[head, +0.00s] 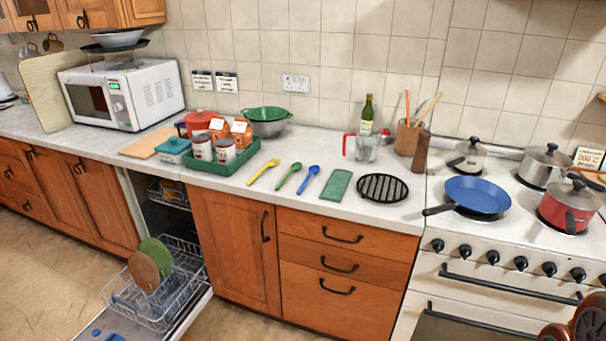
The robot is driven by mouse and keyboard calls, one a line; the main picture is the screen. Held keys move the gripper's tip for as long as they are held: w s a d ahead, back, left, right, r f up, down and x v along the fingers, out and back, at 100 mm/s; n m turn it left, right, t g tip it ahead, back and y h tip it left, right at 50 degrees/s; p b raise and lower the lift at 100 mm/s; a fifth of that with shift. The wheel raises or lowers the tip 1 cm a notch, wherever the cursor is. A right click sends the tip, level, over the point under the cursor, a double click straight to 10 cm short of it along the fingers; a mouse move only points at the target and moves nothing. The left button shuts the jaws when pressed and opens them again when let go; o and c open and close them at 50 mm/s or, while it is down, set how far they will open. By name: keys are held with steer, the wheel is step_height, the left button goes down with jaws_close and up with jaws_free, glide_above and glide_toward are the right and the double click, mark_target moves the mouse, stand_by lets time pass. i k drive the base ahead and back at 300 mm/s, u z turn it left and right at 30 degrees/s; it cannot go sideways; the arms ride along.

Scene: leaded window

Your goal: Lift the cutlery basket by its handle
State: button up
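I cannot make out a cutlery basket or its handle for certain. The dishwasher stands open below the counter, with its lower wire rack (165,318) pulled out over the lowered door (192,318). A green plate (157,252) and a brown plate (143,270) stand in the rack. Small blue items (114,337) show at the bottom edge of the picture, partly cut off; I cannot tell what they are. My gripper's fingers are not in view. Rounded copper-brown shapes at the lower right corner are cut off.
The counter (245,205) above holds a green tray (219,168) with cans and cartons, several spoons, a green cloth (336,185) and a black trivet (383,188). A stove with pots and a blue pan (477,195) is at right. Floor (55,265) left of the dishwasher is clear.

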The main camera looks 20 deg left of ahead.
mark_target(160, 309)
steer(key=u, duration=1.9)
steer(key=k, duration=0.1)
steer(key=z, duration=0.2)
steer(key=i, duration=1.45)
steer(key=u, duration=0.65)
steer(key=i, duration=1)
steer(key=u, duration=0.7)
